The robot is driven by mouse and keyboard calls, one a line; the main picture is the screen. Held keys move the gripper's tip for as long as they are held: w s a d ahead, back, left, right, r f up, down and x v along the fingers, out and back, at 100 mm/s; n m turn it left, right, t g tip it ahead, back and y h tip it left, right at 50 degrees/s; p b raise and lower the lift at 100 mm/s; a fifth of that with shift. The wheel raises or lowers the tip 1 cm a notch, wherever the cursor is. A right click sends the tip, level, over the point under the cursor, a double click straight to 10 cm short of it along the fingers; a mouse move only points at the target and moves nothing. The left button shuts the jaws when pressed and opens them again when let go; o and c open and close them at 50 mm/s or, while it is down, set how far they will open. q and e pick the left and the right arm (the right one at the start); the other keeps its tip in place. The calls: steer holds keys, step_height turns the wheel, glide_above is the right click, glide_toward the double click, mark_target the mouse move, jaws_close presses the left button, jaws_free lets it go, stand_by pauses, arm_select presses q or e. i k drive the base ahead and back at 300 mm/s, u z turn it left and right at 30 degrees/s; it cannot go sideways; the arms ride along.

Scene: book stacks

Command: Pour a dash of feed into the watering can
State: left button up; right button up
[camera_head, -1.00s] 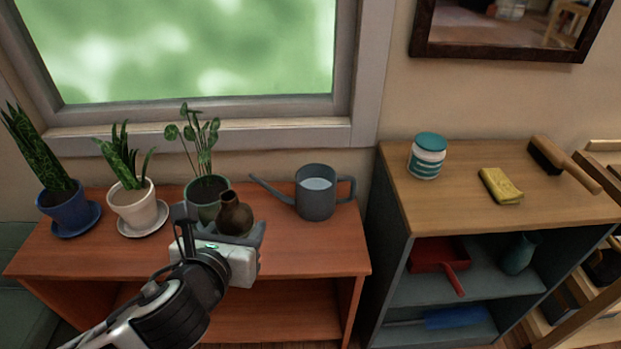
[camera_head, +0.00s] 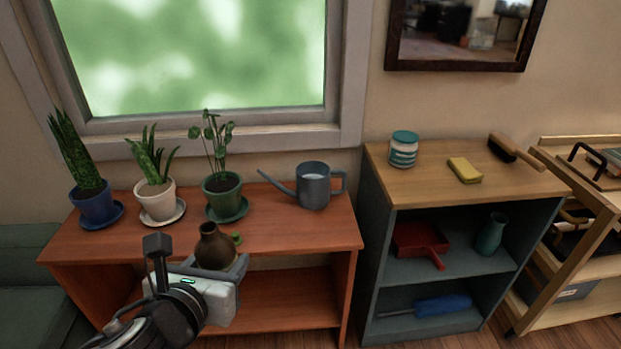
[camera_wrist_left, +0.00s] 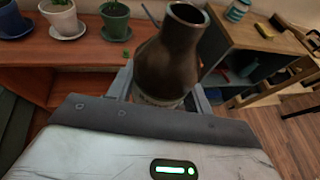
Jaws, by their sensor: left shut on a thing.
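A brown, narrow-necked bottle (camera_head: 214,246), apparently the feed, is upright in my left gripper (camera_head: 217,264). The gripper is shut on its lower part, at the front edge of the orange-brown bench. In the left wrist view the bottle (camera_wrist_left: 167,62) stands between the two fingers, its open mouth facing up and its base partly hidden. The grey watering can (camera_head: 314,186) stands upright on the bench, to the right of and behind the bottle. Its spout points left, its handle right, and pale liquid shows in its open top. My right gripper is not in view.
Three potted plants in blue (camera_head: 96,206), white (camera_head: 157,205) and green (camera_head: 222,203) pots stand left of the can. A small green piece (camera_head: 237,238) lies on the bench (camera_head: 290,238). A shelf unit (camera_head: 376,192) with a jar (camera_head: 403,150) stands right.

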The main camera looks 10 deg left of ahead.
mark_target(312, 192)
steer(key=z, duration=0.45)
steer(key=i, duration=1.4)
steer(key=u, duration=0.4)
